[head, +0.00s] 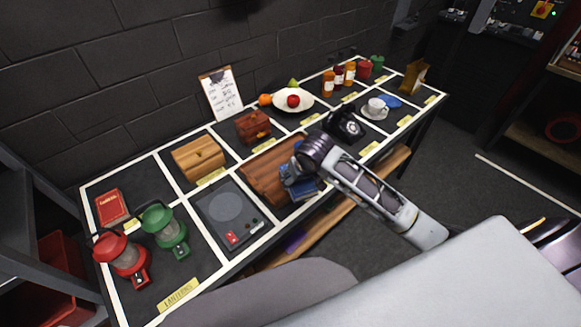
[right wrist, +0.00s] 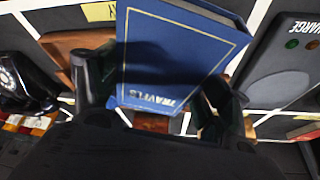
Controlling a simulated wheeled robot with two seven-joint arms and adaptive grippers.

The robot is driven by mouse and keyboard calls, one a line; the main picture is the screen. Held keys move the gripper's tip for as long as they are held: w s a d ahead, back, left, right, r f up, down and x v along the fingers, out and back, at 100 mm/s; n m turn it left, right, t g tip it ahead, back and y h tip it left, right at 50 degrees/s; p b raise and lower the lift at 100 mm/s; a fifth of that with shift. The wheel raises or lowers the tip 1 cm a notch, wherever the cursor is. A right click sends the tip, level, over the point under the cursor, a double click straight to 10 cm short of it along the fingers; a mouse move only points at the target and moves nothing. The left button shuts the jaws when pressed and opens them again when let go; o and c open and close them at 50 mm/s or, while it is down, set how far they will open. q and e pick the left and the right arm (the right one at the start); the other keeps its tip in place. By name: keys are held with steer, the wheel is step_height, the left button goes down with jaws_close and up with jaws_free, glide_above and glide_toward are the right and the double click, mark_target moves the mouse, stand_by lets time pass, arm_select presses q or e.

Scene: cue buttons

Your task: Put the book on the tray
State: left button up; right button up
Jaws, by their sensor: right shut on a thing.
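My right gripper (head: 297,176) is shut on a blue book (head: 301,190) with a gold border. In the right wrist view the book (right wrist: 175,60) sits between the fingers, with the title "TRAVELS" on its cover. A brown wooden tray (head: 262,172) lies in the front middle section of the table. The book is at the right part of the tray in the head view; I cannot tell whether they touch. Part of the tray also shows behind the book in the right wrist view (right wrist: 78,42). My left gripper is not in view.
A dark charging pad (head: 225,205) lies left of the tray, and a black telephone (head: 345,127) stands right of it. Wooden and brown boxes (head: 198,157) stand behind. A red book (head: 111,206) and two lanterns (head: 165,230) are at the left end.

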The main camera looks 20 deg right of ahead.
steer(key=w+r, duration=1)
steer(key=r, duration=0.2)
steer(key=n+y, duration=0.3)
steer(key=n, duration=0.4)
glide_above(275, 176)
step_height(275, 176, down, 9)
steer(key=shift+s+n+g, duration=0.1)
steer(key=shift+n+g, duration=0.4)
steer(key=shift+n, duration=0.2)
steer(key=shift+f, duration=0.1)
steer(key=shift+f, duration=3.1)
